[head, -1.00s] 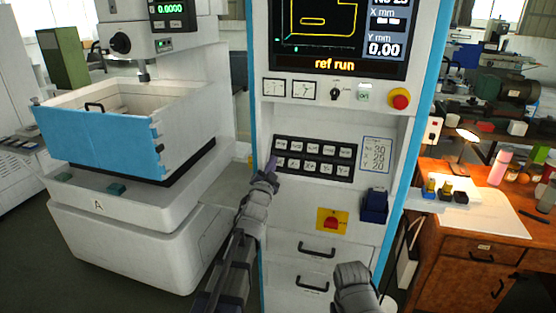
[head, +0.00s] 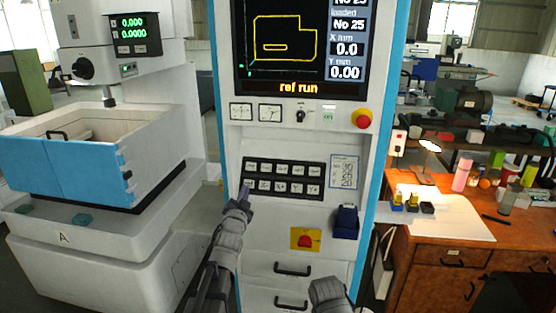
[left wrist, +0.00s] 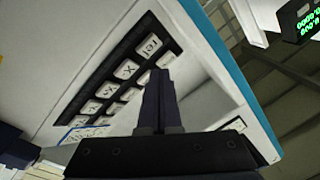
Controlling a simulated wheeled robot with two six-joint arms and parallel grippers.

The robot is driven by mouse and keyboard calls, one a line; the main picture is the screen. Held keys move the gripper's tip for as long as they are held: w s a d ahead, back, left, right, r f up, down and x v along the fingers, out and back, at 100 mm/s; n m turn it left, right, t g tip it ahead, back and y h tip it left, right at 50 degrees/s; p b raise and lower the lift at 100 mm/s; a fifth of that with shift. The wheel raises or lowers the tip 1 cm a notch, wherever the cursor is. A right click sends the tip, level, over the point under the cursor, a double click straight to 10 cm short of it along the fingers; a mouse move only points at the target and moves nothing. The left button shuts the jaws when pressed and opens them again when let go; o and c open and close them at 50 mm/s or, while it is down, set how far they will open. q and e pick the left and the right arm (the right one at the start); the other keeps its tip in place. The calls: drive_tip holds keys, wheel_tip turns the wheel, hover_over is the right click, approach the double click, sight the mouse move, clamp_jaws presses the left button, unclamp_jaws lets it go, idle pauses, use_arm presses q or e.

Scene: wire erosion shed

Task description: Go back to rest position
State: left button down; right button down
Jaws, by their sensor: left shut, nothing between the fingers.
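My left gripper (head: 245,190) is shut and empty. In the head view its tip is at the lower left corner of the black key panel (head: 284,179) on the white control cabinet (head: 272,220). In the left wrist view the shut fingers (left wrist: 159,84) point up past the edge of the key panel (left wrist: 127,70), with a "ref" key near their tips. Whether they touch the panel I cannot tell. Grey links of my right arm show at the bottom of the head view; its gripper is not visible.
The cabinet has a screen (head: 299,45) reading "ref run", a red stop knob (head: 361,118), a yellow-plated red switch (head: 306,239) and a dark blue holder (head: 345,222). A white machine with a blue-fronted tank (head: 60,172) stands left. A wooden desk (head: 425,258) stands right.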

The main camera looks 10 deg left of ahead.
use_arm(q)
drive_tip(key=s+d+f+n+g, duration=0.1)
drive_tip(key=s+d+f+g, duration=0.5)
drive_tip(key=f, duration=0.3)
drive_tip(key=s+d+f+n+g, duration=0.2)
drive_tip(key=s+d+f+g, duration=0.25)
drive_tip(key=s+f, duration=0.4)
drive_tip(key=s+d+f+g, duration=0.2)
drive_tip(key=s+g, duration=0.2)
drive_tip(key=s, duration=0.5)
drive_tip(key=s+d+f+g, duration=0.3)
drive_tip(key=s+g, duration=0.1)
drive_tip(key=s, duration=0.6)
drive_tip(key=shift+s+d+f, duration=0.15)
drive_tip(key=shift+d+f, duration=0.15)
